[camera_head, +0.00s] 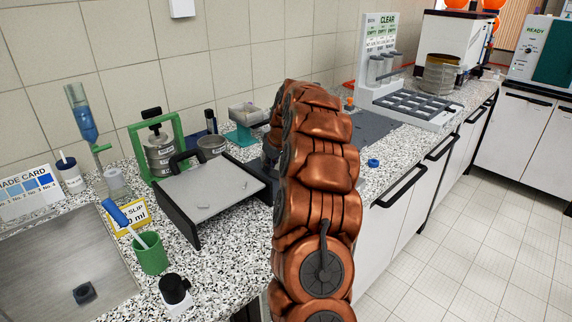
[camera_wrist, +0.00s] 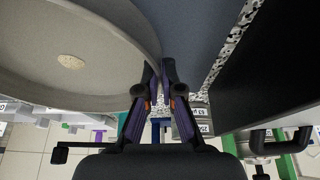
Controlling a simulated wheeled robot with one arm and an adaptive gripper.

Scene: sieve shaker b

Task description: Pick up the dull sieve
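In the wrist view a large round grey sieve (camera_wrist: 62,90) fills the upper left. It has a pale, dull inner face with a small tan spot on it. My gripper (camera_wrist: 159,76) is at the sieve's right edge, its two dark fingers close together at the tips. The sieve's rim runs in beside the left fingertip; whether it is clamped between the fingers I cannot tell. In the head view my copper arm hides the gripper and this sieve.
A green-framed shaker (camera_head: 184,130) with a sieve stack, a black-handled grey tray (camera_head: 215,187) and a green cup (camera_head: 150,258) stand on the left. A dark mat (camera_head: 379,129) lies behind my arm.

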